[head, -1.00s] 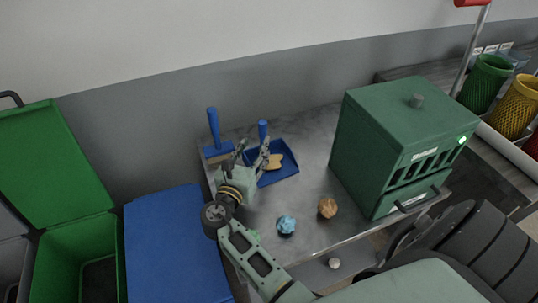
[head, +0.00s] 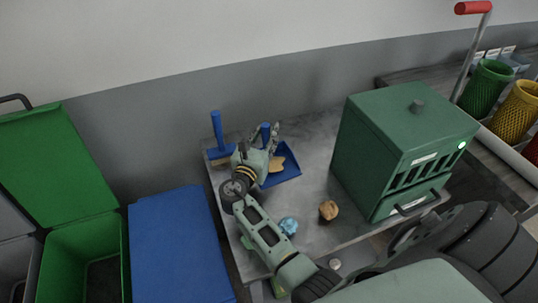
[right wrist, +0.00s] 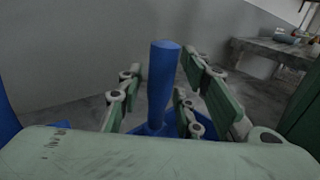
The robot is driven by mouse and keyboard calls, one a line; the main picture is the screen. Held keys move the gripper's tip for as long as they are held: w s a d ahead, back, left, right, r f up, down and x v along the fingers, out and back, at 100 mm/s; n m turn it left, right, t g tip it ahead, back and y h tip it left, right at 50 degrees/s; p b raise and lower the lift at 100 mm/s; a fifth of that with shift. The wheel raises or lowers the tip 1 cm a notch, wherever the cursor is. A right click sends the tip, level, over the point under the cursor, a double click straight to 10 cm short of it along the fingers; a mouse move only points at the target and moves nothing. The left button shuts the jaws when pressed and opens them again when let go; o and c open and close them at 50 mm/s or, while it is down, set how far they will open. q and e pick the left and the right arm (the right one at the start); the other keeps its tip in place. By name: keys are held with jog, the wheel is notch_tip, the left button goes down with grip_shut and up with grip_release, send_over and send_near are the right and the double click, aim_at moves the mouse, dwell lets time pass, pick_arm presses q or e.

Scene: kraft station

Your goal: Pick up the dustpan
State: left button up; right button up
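The blue dustpan (head: 285,174) lies on the grey table with a tan crumpled piece (head: 276,165) in it. Its upright blue handle shows in the head view (head: 265,132) and stands between my fingers in the right wrist view (right wrist: 163,85). My right gripper (head: 267,140) is at the handle. In the right wrist view its fingers (right wrist: 160,105) are spread on both sides of the handle, with gaps visible. My left gripper is not in view.
A blue brush (head: 216,135) stands just left of my right gripper. A green box (head: 390,150) is to the right. A blue ball (head: 288,226) and a brown ball (head: 328,210) lie in front. Green and blue bins stand left of the table.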

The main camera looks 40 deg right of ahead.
grip_shut()
dwell(0.3)
